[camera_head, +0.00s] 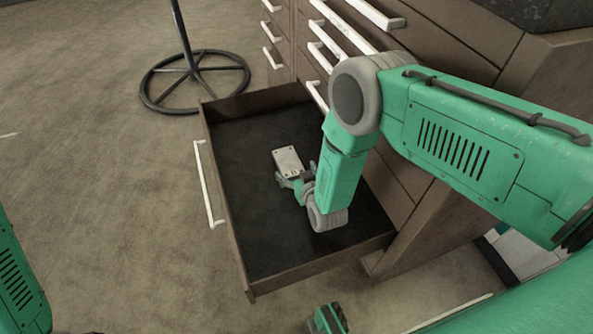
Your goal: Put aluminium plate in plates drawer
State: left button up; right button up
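The aluminium plate (288,160) is a small, light grey rectangle with small holes. It is inside the outline of the open plates drawer (232,232), over its black floor. I cannot tell whether it rests on the floor or is just above it. My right gripper (291,180) reaches down into the drawer, with its fingers at the plate's near end. The fingers are small and partly hidden by the wrist, so their grip on the plate is unclear. My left gripper is out of view; only part of my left arm shows at the lower left edge.
The drawer has brown walls and a white handle (205,185) on its left front. The brown cabinet with several shut drawers and white handles stands behind and to the right. A round dark stand base (194,80) is on the floor at upper left. The floor at left is clear.

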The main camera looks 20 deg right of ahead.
jog(key=shift+s+d+f, duration=0.15)
jog(key=shift+d+f, duration=0.15)
jog(key=shift+f, duration=0.05)
jog(key=shift+d+r+p, duration=0.15)
jog(key=shift+r+p, duration=0.35)
jog(key=shift+p, duration=0.2)
jog(key=p+v, duration=0.1)
jog(key=v, duration=0.2)
jog(key=p+v, duration=0.2)
jog(key=v, duration=0.2)
jog(key=p+v, duration=0.1)
jog(key=v, duration=0.3)
jog(key=shift+a+r, duration=0.15)
jog(key=shift+a, duration=0.15)
jog(key=shift+s+d+r, duration=0.1)
jog(key=shift+s, duration=0.2)
